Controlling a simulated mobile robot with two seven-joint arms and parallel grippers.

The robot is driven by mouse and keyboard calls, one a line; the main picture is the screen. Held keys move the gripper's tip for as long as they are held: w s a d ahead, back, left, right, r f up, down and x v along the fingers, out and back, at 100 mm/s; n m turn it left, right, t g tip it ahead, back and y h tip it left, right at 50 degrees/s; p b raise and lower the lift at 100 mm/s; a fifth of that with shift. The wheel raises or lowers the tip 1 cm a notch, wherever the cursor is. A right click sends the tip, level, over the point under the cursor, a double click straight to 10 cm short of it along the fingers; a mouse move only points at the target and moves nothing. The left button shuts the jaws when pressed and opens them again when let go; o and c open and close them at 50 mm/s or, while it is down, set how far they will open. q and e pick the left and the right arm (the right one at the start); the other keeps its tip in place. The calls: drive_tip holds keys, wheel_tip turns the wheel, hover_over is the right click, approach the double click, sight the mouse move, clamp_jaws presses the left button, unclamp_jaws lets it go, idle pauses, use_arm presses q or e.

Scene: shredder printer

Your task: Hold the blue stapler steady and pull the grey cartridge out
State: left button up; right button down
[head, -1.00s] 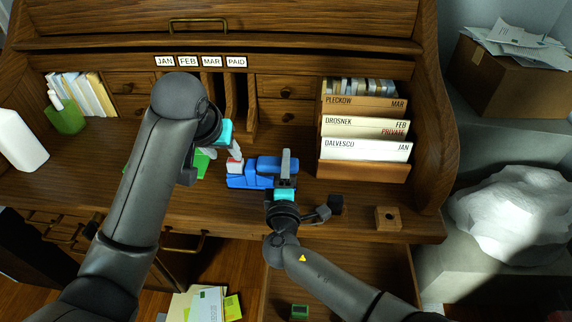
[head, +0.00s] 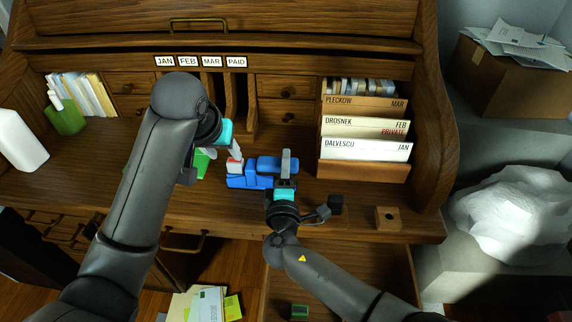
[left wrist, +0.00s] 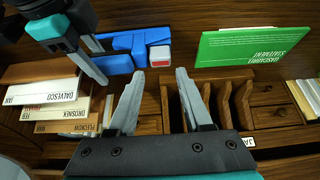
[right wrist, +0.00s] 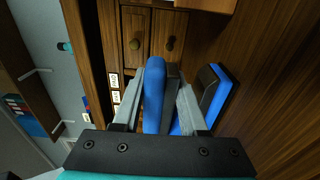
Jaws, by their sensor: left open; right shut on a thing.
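The blue stapler (head: 248,181) lies on the desk top, left of the letter rack. It also shows in the left wrist view (left wrist: 122,42). The grey cartridge (left wrist: 160,56), a pale block with a red part, sits at the stapler's left end in the head view (head: 234,164). My right gripper (head: 287,158) is shut on the stapler's blue body (right wrist: 153,95), between its fingers in the right wrist view. My left gripper (left wrist: 158,84) is open and empty, with the cartridge beyond its fingertips. In the head view my left forearm and wrist partly hide its fingers.
A green card (left wrist: 250,47) lies left of the stapler. The letter rack (head: 362,170) stands to the right. A small wooden block (head: 388,218) is near the front edge. Pigeonholes (head: 240,115) stand behind. A drawer (head: 385,262) is open below.

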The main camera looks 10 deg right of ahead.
sight(234, 161)
use_arm(q)
drive_tip(key=shift+o, duration=1.3)
drive_tip(key=shift+w+r, duration=0.1)
drive_tip(key=shift+w, duration=0.05)
drive_tip(key=w+n, duration=0.2)
drive_tip(key=w+a+r+n+g, duration=0.1)
drive_tip(key=w+n, duration=0.1)
drive_tip(key=n, duration=0.1)
drive_tip(key=w+a+r+n+y, duration=0.1)
drive_tip(key=w+n, duration=0.1)
drive_tip(key=n, duration=0.1)
drive_tip(key=shift+a+g, duration=0.2)
drive_tip(key=shift+g, duration=0.1)
drive_tip(key=d+r+n+g, duration=0.2)
drive_tip(key=d+n+g, duration=0.2)
drive_tip(key=n, duration=0.6)
drive_tip(key=shift+y, duration=0.3)
drive_tip(key=f, duration=0.7)
drive_tip(key=s+f, duration=0.1)
drive_tip(key=f, duration=0.3)
drive_tip(key=shift+a, duration=0.1)
clamp_jaws()
